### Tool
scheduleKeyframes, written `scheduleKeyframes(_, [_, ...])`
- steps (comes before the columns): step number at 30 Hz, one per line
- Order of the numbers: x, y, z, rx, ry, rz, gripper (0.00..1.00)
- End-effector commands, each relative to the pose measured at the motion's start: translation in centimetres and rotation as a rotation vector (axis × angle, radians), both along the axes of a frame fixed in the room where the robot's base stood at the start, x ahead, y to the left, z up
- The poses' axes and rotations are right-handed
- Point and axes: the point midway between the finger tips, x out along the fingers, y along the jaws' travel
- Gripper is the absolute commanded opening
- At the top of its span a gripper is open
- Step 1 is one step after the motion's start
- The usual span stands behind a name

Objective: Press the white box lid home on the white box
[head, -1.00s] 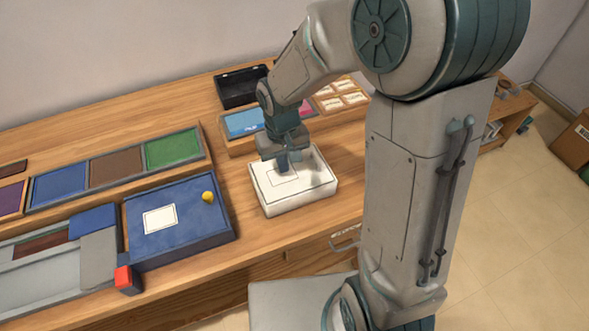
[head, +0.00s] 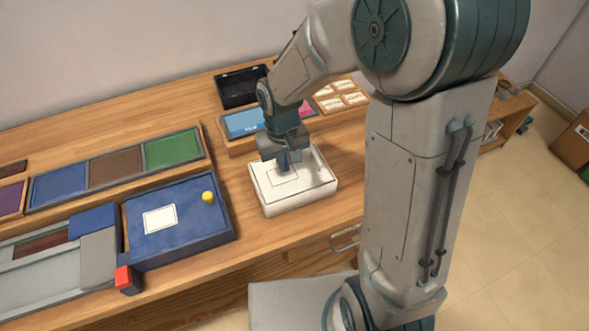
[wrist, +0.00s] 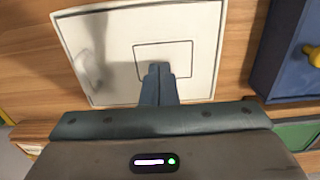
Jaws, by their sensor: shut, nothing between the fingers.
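The white box (head: 306,198) stands on the wooden table below my arm. The white box lid (head: 312,176) lies on top of it, with a thin dark outline and a smaller rectangle marked on it. The lid fills much of the wrist view (wrist: 110,60). My gripper (head: 284,168) is shut and empty, fingers pointing down over the lid. In the wrist view the closed fingertips (wrist: 158,70) show at the lower edge of the small rectangle. They are at or very close to the lid; I cannot tell whether they touch.
A blue box (head: 185,240) with a yellow knob (head: 208,197) stands left of the white box. A black open tray (head: 240,88) and a blue panel (head: 242,123) lie behind. Bare table (head: 345,165) shows to the right. A drawer handle (head: 345,240) sticks out in front.

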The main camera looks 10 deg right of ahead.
Motion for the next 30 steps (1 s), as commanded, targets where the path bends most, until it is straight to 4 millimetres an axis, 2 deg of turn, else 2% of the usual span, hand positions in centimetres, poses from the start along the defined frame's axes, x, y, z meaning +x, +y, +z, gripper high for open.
scheduleKeyframes(30, [0.0, 0.0, -1.6, 0.0, 0.0, 0.0, 0.0])
